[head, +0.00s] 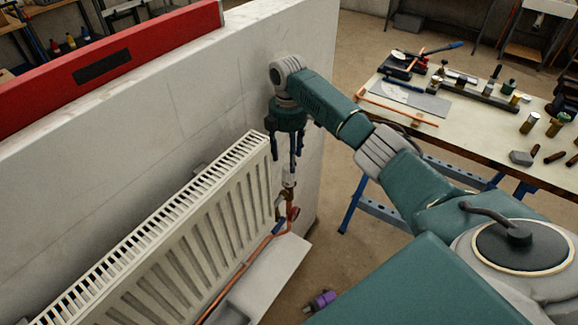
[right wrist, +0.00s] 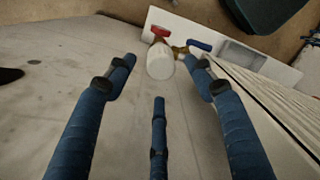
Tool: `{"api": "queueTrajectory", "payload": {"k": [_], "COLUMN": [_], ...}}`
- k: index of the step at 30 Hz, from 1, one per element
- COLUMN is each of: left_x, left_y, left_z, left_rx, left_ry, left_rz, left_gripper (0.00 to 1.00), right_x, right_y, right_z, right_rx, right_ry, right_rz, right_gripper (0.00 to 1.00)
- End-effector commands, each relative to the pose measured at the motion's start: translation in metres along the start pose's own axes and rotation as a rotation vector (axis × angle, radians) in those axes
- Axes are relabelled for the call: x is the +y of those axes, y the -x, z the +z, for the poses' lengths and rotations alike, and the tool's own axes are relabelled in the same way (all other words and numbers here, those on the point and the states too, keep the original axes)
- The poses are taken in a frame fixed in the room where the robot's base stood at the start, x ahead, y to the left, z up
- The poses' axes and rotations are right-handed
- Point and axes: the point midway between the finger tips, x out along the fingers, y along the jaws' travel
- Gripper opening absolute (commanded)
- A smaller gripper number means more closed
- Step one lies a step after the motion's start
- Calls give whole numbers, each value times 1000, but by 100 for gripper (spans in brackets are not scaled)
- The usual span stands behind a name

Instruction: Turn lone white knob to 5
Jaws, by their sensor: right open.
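The white knob (head: 289,180) sits on the valve at the radiator's right end, just below my right gripper (head: 296,155). In the right wrist view the knob (right wrist: 160,62) shows as a white cylinder beyond the blue fingers. My right gripper (right wrist: 161,78) is open, its fingers spread and pointing down toward the knob, with nothing between them. I cannot see the fingers touching the knob. No numbers on the knob can be read. My left gripper is in neither view.
The white radiator (head: 190,230) stands along the pale wall (head: 130,110). A red handle (right wrist: 161,32) and a blue handle (right wrist: 200,45) are close to the knob. A red level (head: 110,55) lies on the wall top. A workbench (head: 470,130) with tools stands at right.

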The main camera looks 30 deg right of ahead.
Motion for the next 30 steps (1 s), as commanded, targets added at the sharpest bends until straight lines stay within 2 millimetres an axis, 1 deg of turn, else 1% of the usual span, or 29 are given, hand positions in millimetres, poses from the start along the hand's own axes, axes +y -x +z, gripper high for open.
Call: {"api": "queueTrajectory", "payload": {"k": [1,3,6,10,15,30], "left_x": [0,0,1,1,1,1], "left_y": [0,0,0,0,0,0], "left_z": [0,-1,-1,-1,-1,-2], "left_rx": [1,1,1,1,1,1], "left_ry": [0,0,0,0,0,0], "left_rz": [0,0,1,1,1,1], "left_gripper": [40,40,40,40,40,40], "right_x": [1,1,0,0,0,0], "right_y": [13,27,43,58,64,64], "right_z": [0,0,0,0,0,0], "right_rx": [1,1,0,0,0,0], "right_ry": [0,1,0,0,0,0], "right_rz": [4,4,2,1,1,0], "right_gripper": [54,54,54,54,54,54]}}
